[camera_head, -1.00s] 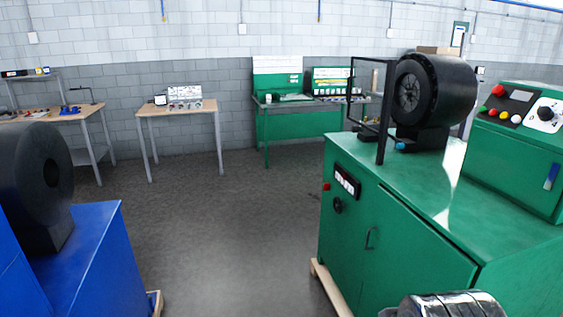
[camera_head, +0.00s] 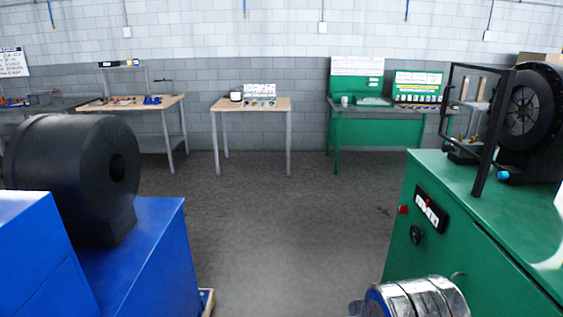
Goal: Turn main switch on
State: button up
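The green crimper machine (camera_head: 480,265) stands at the right, partly cut off by the picture's edge. Its front has a round black rotary knob (camera_head: 416,235), which looks like the main switch; its setting is too small to read. Above it is a black panel with white displays (camera_head: 431,209), and a small red button (camera_head: 403,210) sits to the left of that. My gripper is not in view. Only a shiny metal part of my arm shows at the bottom right, below the knob and apart from it in the picture.
A blue machine (camera_head: 150,240) with a black crimping head (camera_head: 75,165) stands at the left. Open floor (camera_head: 290,225) lies between the machines. At the back wall are a wooden-topped table (camera_head: 250,104), another worktable (camera_head: 140,103) and a green bench (camera_head: 378,135).

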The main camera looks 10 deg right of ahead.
aim_at(403, 209)
jog(key=u, duration=0.3)
jog(key=i, duration=2.2)
jog(key=z, duration=0.5)
jog(key=i, duration=1.15)
jog(key=z, duration=0.35)
